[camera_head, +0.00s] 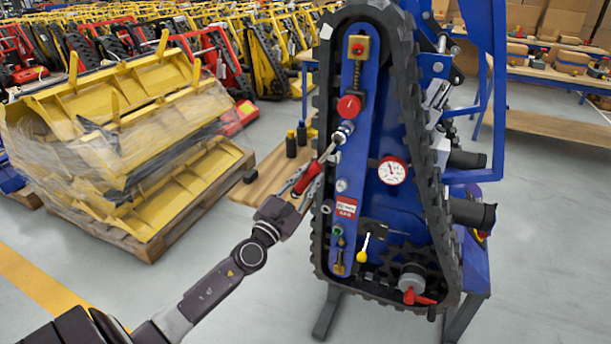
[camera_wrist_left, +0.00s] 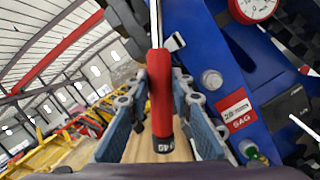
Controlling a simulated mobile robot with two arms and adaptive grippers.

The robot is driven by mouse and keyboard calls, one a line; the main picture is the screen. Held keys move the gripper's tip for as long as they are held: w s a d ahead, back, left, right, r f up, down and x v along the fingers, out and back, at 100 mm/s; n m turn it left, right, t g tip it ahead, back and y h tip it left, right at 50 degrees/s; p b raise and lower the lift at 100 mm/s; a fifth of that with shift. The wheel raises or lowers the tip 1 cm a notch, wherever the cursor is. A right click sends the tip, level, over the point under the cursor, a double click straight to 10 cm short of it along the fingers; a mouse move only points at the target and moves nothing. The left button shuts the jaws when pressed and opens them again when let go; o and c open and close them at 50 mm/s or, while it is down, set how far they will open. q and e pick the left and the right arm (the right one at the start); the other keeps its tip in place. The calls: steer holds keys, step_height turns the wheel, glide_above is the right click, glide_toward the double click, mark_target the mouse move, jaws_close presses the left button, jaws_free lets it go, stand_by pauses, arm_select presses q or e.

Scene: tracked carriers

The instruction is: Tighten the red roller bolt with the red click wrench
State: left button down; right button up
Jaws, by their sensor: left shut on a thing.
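A blue tracked carrier (camera_head: 377,225) stands upright with a black rubber track around it. My left gripper (camera_head: 300,187) is shut on the red handle of the click wrench (camera_head: 309,177) at the carrier's left side. In the left wrist view the red handle (camera_wrist_left: 161,95) lies between the two fingers, its dark end towards me. The wrench shaft slants up and right to a bolt position (camera_head: 345,129) just below a red round roller part (camera_head: 349,106). I cannot tell whether the wrench head is seated on the bolt. My right gripper is not in view.
A wooden bench (camera_head: 265,188) with two dark bottles stands behind my gripper. Wrapped yellow frames (camera_head: 130,150) lie on a pallet at left. The floor in front is clear.

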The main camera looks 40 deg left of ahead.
arm_select(q)
steer(key=w+d+f+n+y+b, duration=0.1)
steer(key=d+n+y, duration=0.1)
steer(key=d+n, duration=0.5)
steer(key=shift+w+f+n+y, duration=0.35)
steer(key=shift+n+y, duration=0.05)
stand_by(1.2)
steer(key=shift+a, duration=0.15)
steer(key=shift+s+a+m+h, duration=0.2)
steer(key=shift+a+m+h, duration=0.1)
steer(key=shift+a+m, duration=0.45)
steer(key=shift+d, duration=0.1)
steer(key=shift+s+a+r+m, duration=0.1)
steer(key=shift+s+a+m, duration=0.05)
steer(key=shift+a+m, duration=0.55)
